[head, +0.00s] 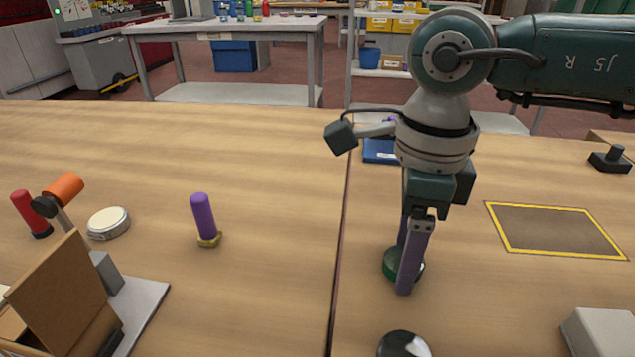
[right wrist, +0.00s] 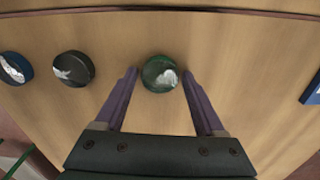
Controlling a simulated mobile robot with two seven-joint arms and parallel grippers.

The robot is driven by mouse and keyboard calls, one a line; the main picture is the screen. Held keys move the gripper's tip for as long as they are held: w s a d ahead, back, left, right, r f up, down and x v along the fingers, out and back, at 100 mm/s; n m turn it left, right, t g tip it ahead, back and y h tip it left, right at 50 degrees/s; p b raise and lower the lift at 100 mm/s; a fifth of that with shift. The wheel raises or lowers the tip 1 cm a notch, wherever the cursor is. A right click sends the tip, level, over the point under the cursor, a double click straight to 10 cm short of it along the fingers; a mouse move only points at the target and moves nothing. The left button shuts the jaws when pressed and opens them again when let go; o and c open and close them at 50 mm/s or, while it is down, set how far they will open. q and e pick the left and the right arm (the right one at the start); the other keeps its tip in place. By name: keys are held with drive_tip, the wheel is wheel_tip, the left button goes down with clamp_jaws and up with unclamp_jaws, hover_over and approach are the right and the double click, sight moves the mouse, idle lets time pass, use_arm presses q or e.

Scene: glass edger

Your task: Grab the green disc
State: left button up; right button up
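The green disc (head: 389,264) lies flat on the wooden table, partly hidden behind a finger of my right gripper (head: 404,268) in the head view. In the right wrist view the green disc (right wrist: 160,73) shows a shiny top and sits between the tips of the two purple fingers. My right gripper (right wrist: 159,78) is open, pointing down, with a small gap showing on each side of the disc. My left gripper is not in view.
A dark disc (head: 403,345) lies nearer on the table; the right wrist view shows two dark discs (right wrist: 73,67) (right wrist: 15,67) to the left. A yellow-edged rectangle (head: 555,230) and a grey box (head: 600,332) are at right. A purple-handled tool (head: 203,215) stands left.

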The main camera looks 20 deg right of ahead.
clamp_jaws()
idle(0.3)
drive_tip(key=shift+r, duration=0.15)
